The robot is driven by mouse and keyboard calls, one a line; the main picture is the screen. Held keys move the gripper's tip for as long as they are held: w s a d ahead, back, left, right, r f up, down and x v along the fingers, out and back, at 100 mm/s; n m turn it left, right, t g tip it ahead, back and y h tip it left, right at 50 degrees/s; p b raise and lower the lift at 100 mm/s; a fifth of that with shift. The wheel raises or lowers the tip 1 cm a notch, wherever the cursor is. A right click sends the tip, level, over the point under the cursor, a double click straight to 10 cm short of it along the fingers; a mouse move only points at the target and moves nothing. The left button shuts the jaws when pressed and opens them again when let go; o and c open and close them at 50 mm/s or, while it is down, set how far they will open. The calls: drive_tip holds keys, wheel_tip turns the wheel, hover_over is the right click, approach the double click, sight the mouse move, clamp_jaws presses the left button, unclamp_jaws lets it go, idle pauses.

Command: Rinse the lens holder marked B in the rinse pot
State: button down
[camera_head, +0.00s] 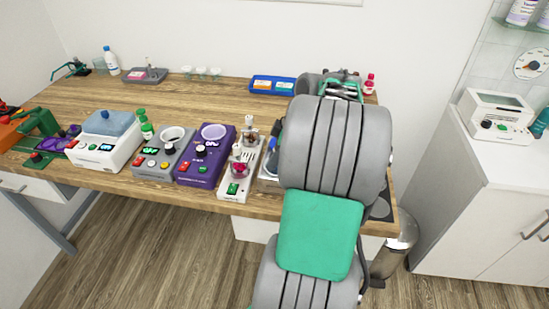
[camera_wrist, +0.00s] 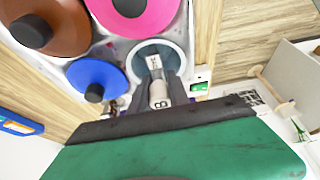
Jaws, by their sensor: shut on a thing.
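My gripper (camera_wrist: 162,92) is shut on a pale lens holder (camera_wrist: 158,94) with a dark letter B, seen in the wrist view. The holder points away from the jaws, across the mouth of an open round pot (camera_wrist: 138,55) with a grey-blue rim. I cannot tell whether its far end is inside the pot or above it. No label shows on this pot, so I cannot tell if it is the rinse pot. In the head view, my arm hides the jaws, the holder and the pot.
In the head view, a purple device (camera_head: 190,172) and a white sample stand (camera_head: 231,190) are left of my arm. A blue tray (camera_head: 257,90) lies behind.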

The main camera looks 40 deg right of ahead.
drive_tip(key=shift+f, duration=0.15)
idle(0.3)
wheel_tip(320, 180, up, 7)
drive_tip(key=p, duration=0.5)
drive_tip(key=shift+f, duration=0.25)
idle(1.1)
